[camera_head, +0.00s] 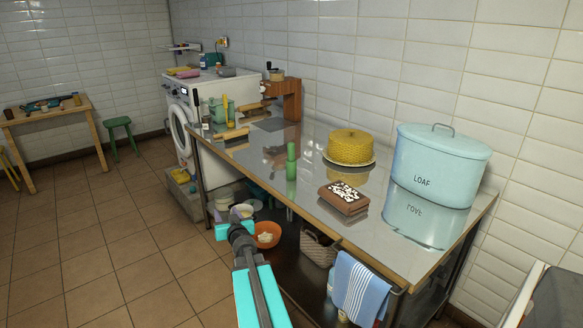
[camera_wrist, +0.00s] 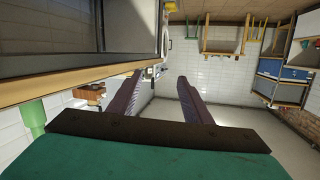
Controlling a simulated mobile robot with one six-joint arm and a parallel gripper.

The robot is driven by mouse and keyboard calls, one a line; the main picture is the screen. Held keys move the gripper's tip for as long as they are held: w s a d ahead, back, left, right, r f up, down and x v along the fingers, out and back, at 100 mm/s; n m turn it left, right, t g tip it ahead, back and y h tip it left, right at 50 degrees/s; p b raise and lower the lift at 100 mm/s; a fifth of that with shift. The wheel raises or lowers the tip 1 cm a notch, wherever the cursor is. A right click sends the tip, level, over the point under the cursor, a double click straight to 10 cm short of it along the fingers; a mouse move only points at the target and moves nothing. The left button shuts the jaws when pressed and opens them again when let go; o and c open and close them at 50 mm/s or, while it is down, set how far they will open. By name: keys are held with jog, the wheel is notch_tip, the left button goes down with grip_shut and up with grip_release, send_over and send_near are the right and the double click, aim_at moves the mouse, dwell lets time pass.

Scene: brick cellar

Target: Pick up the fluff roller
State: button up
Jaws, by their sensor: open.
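A green upright cylinder (camera_head: 291,168) with a narrower top stands on the steel table near its front edge. It may be the fluff roller, but I cannot tell for sure. A green shape in the wrist view (camera_wrist: 32,118), where the room appears upside down, looks like the same thing at the left edge. My gripper (camera_head: 241,211) is off the table's front side, left of the green cylinder and apart from it. In the wrist view its two purple fingers (camera_wrist: 160,80) are spread with nothing between them.
An orange bowl (camera_head: 267,235) and a basket (camera_head: 318,246) sit below. The tiled floor (camera_head: 130,250) at left is mostly clear.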

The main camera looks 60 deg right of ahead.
jog(key=s+d+r+h, duration=0.3)
jog(key=s+d+r, duration=0.6)
jog(key=d, duration=0.3)
jog(key=m+g+h, duration=0.1)
jog(key=m+h, duration=0.1)
send_near(292, 158)
jog(key=v, duration=0.2)
jog(key=shift+s+a+r+b, duration=0.1)
jog(key=shift+a+r+b, duration=0.05)
jog(key=shift+r+b, duration=0.2)
jog(key=shift+b+x, duration=0.55)
jog(key=shift+x, duration=3.8)
jog(key=shift+f, duration=0.15)
jog(key=shift+b+x, duration=0.6)
jog(key=shift+x, duration=2)
jog(key=shift+f, duration=0.15)
